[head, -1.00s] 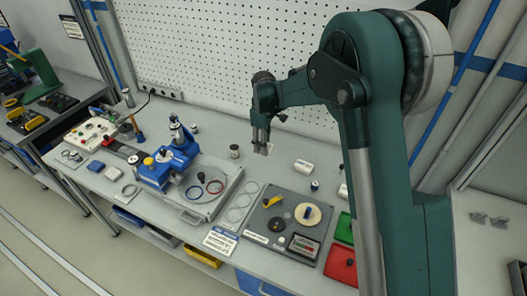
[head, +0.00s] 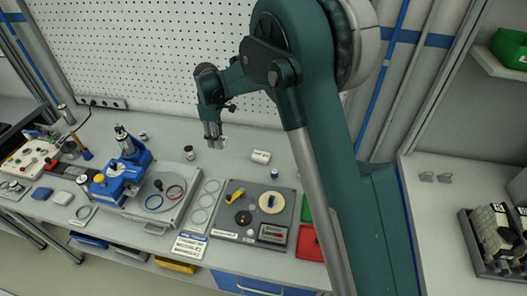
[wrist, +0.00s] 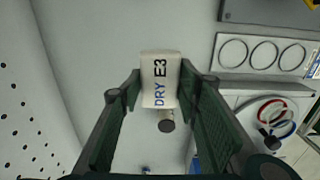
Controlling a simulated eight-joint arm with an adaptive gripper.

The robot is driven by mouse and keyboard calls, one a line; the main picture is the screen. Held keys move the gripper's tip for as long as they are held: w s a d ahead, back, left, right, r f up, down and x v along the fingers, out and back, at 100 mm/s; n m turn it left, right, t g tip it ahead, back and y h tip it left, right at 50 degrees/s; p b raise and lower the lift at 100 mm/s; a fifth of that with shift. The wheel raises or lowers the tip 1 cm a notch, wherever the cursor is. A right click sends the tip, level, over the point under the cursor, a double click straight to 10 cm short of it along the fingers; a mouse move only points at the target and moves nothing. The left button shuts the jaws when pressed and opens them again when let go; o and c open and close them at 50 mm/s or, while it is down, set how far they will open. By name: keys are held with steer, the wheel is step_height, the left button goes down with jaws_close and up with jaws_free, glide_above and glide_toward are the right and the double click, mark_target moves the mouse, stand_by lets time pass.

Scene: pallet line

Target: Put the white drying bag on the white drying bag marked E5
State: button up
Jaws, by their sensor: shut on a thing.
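My gripper (head: 214,146) is shut on a white drying bag (wrist: 160,80), held above the grey bench near the pegboard wall. The wrist view shows the bag upright between both fingers, with "DRY" in blue and "E3" in black. In the head view the held bag is tiny and mostly hidden by the fingers. No marking E5 is readable in any view. Several white blocks with black marks (head: 490,222) stand in a dark tray (head: 478,262) at the far right; I cannot tell whether one is E5.
A white cylinder (head: 261,157) lies on the bench, right of my gripper. A small dark-sided jar (head: 189,152) stands to the left. A grey board with a yellow part (head: 236,195) lies nearer the front. A blue device (head: 118,180) stands farther left.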

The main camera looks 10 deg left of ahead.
steer(key=s+d+r+p, duration=0.1)
steer(key=d, duration=1.9)
steer(key=s+d+r+p, duration=0.1)
steer(key=d+r+p, duration=0.1)
steer(key=d, duration=1.8)
steer(key=shift+r+p, duration=0.15)
steer(key=shift+p, duration=0.15)
steer(key=shift+f, duration=3.15)
steer(key=shift+f, duration=1.85)
steer(key=shift+f, duration=0.2)
